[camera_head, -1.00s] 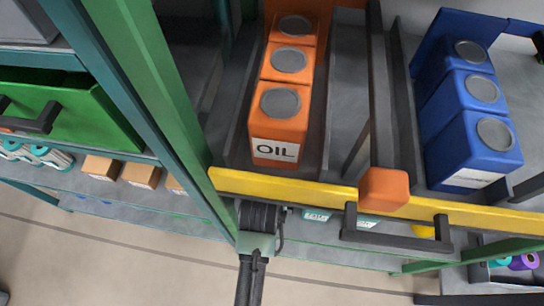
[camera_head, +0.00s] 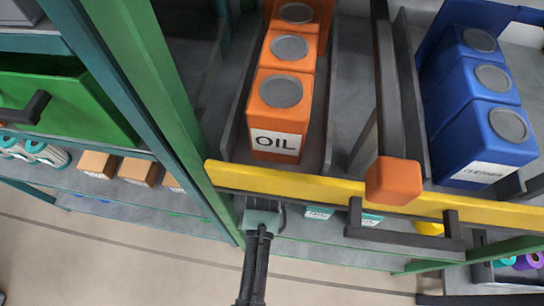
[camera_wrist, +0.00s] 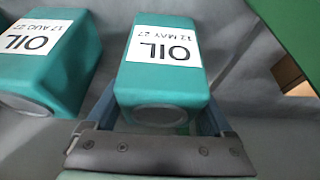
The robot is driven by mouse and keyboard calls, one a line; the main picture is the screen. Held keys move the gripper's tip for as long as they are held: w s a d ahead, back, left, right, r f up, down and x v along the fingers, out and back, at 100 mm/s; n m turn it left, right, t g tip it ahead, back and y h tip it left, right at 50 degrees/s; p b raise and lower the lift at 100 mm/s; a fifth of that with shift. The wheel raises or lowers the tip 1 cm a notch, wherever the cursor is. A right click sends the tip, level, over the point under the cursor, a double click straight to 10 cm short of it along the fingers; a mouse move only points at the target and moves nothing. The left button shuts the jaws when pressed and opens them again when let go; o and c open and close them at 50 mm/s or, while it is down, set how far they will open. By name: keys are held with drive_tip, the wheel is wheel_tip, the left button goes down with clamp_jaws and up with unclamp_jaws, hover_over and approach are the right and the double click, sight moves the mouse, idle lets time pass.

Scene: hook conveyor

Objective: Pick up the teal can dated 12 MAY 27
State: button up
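The teal can dated 12 MAY 27 (camera_wrist: 162,75) stands in the middle of the wrist view. Its white OIL label appears upside down, and its round grey cap faces my gripper. A second teal can dated 17 AUG 27 (camera_wrist: 45,62) is to its left, with a gap between them. My gripper (camera_wrist: 155,108) is open, with one finger along each side of the 12 MAY 27 can's near end. I cannot tell whether the fingers touch it. In the head view my gripper's fingers are hidden under the yellow shelf edge, left of small visible parts of teal cans (camera_head: 318,212).
The yellow-edged shelf (camera_head: 330,187) above my gripper holds orange oil cans (camera_head: 275,115) and blue cans (camera_head: 485,140). A dark handle (camera_head: 400,238) and an orange block (camera_head: 393,181) project at its front. A green upright post (camera_head: 150,100) stands close on the left.

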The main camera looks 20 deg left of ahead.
drive_tip(key=c, duration=1.2)
clamp_jaws()
drive_tip(key=shift+r, duration=0.15)
